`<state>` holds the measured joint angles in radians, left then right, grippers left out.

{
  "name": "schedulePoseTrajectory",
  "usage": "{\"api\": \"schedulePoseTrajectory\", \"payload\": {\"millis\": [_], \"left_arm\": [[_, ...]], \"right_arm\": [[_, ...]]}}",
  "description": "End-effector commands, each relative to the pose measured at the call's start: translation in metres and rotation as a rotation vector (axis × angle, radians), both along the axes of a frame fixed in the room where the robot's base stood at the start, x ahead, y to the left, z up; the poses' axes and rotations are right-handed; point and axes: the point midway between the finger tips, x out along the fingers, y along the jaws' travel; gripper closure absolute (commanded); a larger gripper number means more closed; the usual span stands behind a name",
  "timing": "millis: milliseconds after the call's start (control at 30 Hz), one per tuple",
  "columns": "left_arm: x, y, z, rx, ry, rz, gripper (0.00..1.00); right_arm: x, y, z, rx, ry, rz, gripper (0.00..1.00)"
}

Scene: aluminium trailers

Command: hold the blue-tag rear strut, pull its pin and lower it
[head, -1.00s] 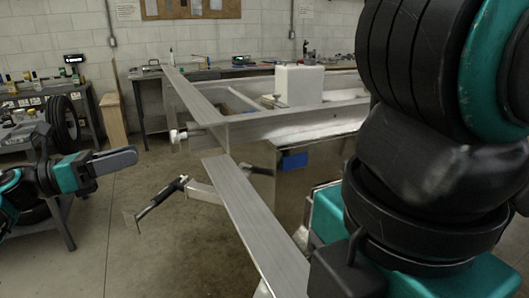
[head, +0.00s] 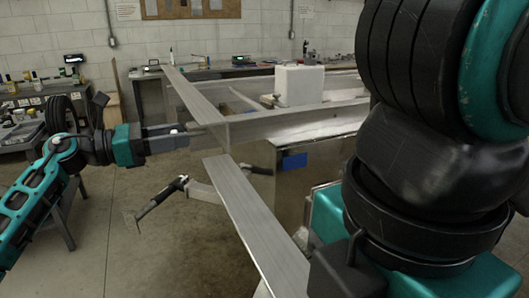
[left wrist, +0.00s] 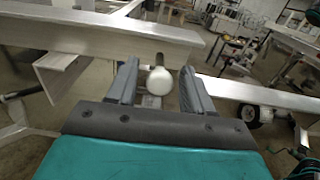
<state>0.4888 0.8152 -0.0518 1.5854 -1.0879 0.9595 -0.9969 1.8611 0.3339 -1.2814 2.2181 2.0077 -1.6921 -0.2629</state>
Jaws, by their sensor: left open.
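A blue tag (head: 294,161) is on the corner of a metal box under the trailer frame. A jointed strut (head: 157,203), with a black middle and a flat foot, slants down left of the frame. I cannot tell whether it is the blue-tag strut. A pin with a round white knob (left wrist: 160,81) sticks out toward my left gripper (head: 186,138). In the left wrist view that gripper (left wrist: 157,72) is open, its fingers on either side of the knob. In the head view the fingers largely hide the pin. My right gripper is out of view; my right arm fills the right side.
The trailer's aluminium beams (head: 243,205) cross the middle. A white block (head: 300,86) sits on the frame. A cluttered workbench (head: 60,95) stands at the left and another at the back wall. The floor at lower left is open.

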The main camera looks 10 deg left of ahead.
Motion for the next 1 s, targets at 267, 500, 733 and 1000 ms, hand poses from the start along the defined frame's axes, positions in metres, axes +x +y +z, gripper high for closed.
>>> {"api": "schedulePoseTrajectory", "payload": {"millis": [267,500,733,1000], "left_arm": [[0.0026,-0.0035,-0.0001,0.000,0.000,0.001,0.49],[0.0025,-0.0033,-0.0001,0.000,0.000,0.000,0.66],[0.0023,-0.0031,-0.0001,0.000,0.000,0.000,0.88],[0.0023,-0.0031,-0.0001,0.000,0.000,0.001,1.00]], "right_arm": [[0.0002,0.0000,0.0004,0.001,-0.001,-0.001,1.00],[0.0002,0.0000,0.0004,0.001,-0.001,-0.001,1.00],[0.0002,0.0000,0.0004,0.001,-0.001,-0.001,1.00],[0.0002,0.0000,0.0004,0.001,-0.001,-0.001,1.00]]}}
